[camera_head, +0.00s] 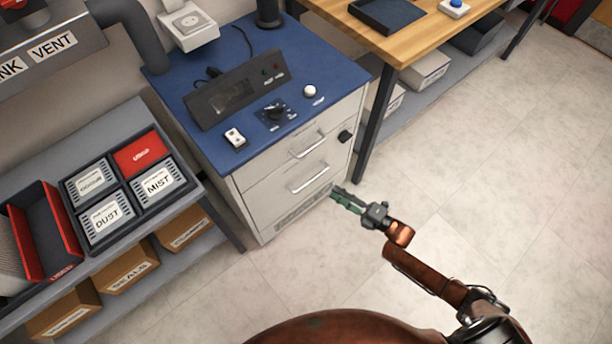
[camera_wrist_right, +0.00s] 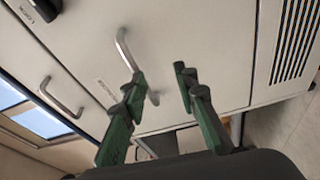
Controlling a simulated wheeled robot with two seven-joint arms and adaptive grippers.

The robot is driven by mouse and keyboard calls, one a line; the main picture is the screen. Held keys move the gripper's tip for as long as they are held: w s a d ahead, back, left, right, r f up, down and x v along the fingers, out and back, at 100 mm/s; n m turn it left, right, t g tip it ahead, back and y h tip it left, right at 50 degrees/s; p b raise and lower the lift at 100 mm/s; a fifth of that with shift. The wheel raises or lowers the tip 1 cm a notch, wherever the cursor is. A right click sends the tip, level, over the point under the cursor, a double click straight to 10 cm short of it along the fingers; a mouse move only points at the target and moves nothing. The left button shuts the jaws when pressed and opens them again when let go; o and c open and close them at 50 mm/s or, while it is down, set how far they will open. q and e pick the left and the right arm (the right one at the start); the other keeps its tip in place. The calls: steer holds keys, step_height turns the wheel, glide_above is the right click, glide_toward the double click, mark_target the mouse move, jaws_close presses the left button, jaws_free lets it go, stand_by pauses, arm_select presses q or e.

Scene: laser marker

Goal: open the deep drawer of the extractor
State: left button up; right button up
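The extractor is a pale cabinet (camera_head: 248,196) with a blue top. Its front has two closed drawers. The upper drawer has a silver handle (camera_head: 307,145). The lower, deeper-looking drawer has another silver handle (camera_head: 309,178), also in the right wrist view (camera_wrist_right: 122,48). My right gripper (camera_head: 336,193) is in front of the lower drawer, right of its handle. In the wrist view its green-and-black fingers (camera_wrist_right: 158,78) are apart with nothing held. The handle runs close to the left finger, which partly covers it; contact cannot be told. My left gripper is out of view.
A black lock knob (camera_head: 345,136) sits at the front's upper right. A vent grille (camera_head: 300,210) is below the lower drawer. A shelf unit with filter boxes (camera_head: 160,184) stands left, a wooden table (camera_head: 415,35) right. The floor in front is clear.

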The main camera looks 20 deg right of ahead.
mark_target(312, 180)
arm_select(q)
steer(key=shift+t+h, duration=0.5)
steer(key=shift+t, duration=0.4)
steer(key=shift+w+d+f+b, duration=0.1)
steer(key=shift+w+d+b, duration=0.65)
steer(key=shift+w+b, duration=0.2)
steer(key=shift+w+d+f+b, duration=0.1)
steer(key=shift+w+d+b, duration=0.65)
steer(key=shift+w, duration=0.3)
arm_select(e)
steer(key=shift+w+a+r+n+y, duration=0.5)
steer(key=shift+w+a+r, duration=0.35)
steer(key=shift+w+a, duration=0.4)
steer(key=shift+w+a+r+n+y, duration=0.5)
steer(key=shift+w+a+r, duration=0.35)
steer(key=shift+a, duration=0.55)
steer(key=shift+w+a+r+n+y, duration=0.4)
steer(key=shift+w+a+r+n, duration=0.3)
steer(key=shift+w+a, duration=0.55)
steer(key=shift+s+a+r, duration=0.1)
jaws_close()
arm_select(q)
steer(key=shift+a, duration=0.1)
